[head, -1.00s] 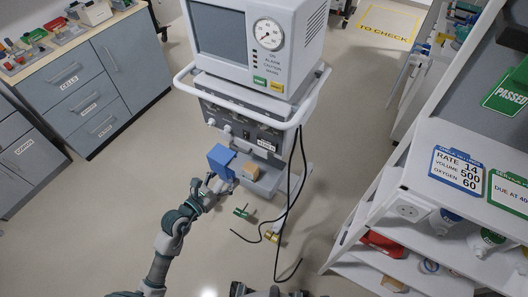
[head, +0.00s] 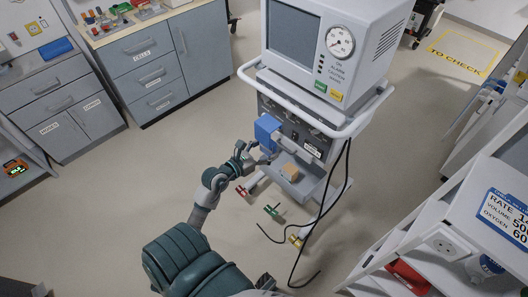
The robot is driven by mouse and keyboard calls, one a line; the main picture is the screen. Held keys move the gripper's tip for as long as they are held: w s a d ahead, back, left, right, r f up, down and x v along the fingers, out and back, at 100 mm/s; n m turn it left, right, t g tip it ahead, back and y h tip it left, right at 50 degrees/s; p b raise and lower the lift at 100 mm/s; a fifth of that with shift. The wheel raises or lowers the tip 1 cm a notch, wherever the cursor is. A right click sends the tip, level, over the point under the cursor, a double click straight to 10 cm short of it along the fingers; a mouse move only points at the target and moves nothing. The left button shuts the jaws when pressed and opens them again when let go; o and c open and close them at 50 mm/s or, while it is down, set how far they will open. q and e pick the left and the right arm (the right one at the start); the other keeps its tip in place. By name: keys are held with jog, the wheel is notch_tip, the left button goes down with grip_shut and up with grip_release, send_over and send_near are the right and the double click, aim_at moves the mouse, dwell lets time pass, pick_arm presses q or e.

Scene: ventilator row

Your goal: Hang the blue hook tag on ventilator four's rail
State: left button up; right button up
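The ventilator (head: 290,35) stands on a wheeled base, with a white rail (head: 345,131) wrapping around its front below the screen. I cannot read a number on it. A blue block-like piece (head: 267,128), likely the blue hook tag, is at the left of the ventilator's front panel, below the rail. My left gripper (head: 257,151) is just below this piece and seems shut on it; the fingers are small and partly hidden. I cannot see a hook or tell whether the piece touches the ventilator. My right gripper is not in view.
Black hoses (head: 322,220) hang to the floor. Small green (head: 272,210) and red (head: 242,191) fittings are near the base. A white shelf (head: 425,235) stands right, grey drawers (head: 155,70) left.

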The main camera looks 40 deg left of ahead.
aim_at(260, 145)
pick_arm(q)
jog(key=w+a, duration=0.1)
jog(key=w+a+f, duration=0.1)
jog(key=w, duration=0.1)
jog(key=shift+w+a, duration=0.1)
jog(key=shift+a, duration=0.3)
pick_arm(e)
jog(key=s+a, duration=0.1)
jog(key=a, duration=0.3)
pick_arm(q)
jog(key=w+d+f+b, duration=0.1)
jog(key=w+b, duration=0.2)
jog(key=w, duration=0.7)
jog(key=shift+w+d+f, duration=0.15)
jog(key=shift+w, duration=0.2)
jog(key=o, duration=1)
jog(key=shift+d, duration=0.2)
jog(key=shift+o, duration=1)
jog(key=shift+d, duration=0.35)
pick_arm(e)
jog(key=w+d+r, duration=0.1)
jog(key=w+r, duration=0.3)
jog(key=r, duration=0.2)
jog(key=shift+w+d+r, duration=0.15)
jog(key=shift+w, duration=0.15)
